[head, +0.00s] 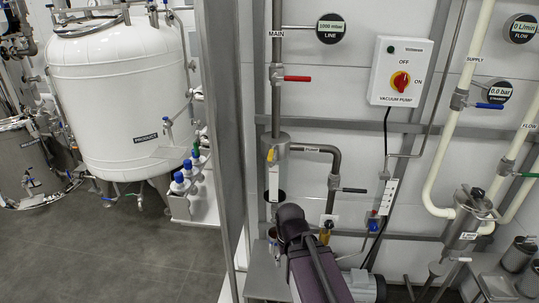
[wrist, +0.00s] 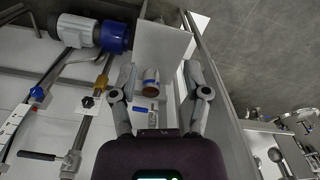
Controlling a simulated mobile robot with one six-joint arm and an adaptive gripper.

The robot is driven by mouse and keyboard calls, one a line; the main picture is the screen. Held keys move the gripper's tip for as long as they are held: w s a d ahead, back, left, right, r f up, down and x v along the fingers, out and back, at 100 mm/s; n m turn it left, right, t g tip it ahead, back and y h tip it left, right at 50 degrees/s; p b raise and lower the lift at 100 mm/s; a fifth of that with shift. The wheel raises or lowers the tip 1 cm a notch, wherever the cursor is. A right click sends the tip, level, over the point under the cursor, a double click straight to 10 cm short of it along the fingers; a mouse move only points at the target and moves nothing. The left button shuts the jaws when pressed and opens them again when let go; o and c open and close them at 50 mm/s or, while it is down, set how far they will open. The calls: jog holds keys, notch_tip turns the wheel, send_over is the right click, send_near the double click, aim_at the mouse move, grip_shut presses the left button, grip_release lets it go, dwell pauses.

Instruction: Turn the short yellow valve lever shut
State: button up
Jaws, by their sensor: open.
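The short yellow valve lever (head: 270,155) shows in the head view as a small yellow piece at the front of the grey cylindrical vessel (head: 277,145) under the MAIN pipe. It points roughly downward. I cannot make it out in the wrist view. My gripper (wrist: 158,70) is open in the wrist view, its two fingers spread wide apart with nothing held. In the head view my arm is low, below the lever, and hides most of the gripper.
A red lever (head: 297,79) sits on the MAIN pipe above. A black lever (head: 353,190) is at right on the lower pipe. A grey post (head: 222,110) stands left of the valve. In the wrist view, a white panel (wrist: 160,45) and a brown-ended cylinder (wrist: 150,82) lie between the fingers.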

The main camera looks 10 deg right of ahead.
jog(key=w+a+r+m+t+y, duration=0.6)
jog(key=w+a+r+m+t, duration=0.55)
jog(key=w, duration=0.25)
jog(key=w+r+m+t+h+p, duration=0.1)
jog(key=w+r+m+t+h, duration=0.1)
jog(key=w+r+m+t, duration=0.45)
jog(key=m+g+h, duration=0.1)
jog(key=m+h, duration=0.9)
jog(key=m, duration=0.9)
send_near(271, 154)
jog(key=shift+s+a+f, duration=0.15)
jog(key=shift+s+f, duration=0.1)
jog(key=shift+s, duration=0.25)
jog(key=shift+s+a+f, duration=0.15)
jog(key=shift+s+f, duration=0.1)
jog(key=shift+s, duration=0.25)
jog(key=shift+w, duration=0.1)
jog(key=x, duration=1.3)
jog(key=shift+w, duration=0.4)
jog(key=shift+c, duration=0.2)
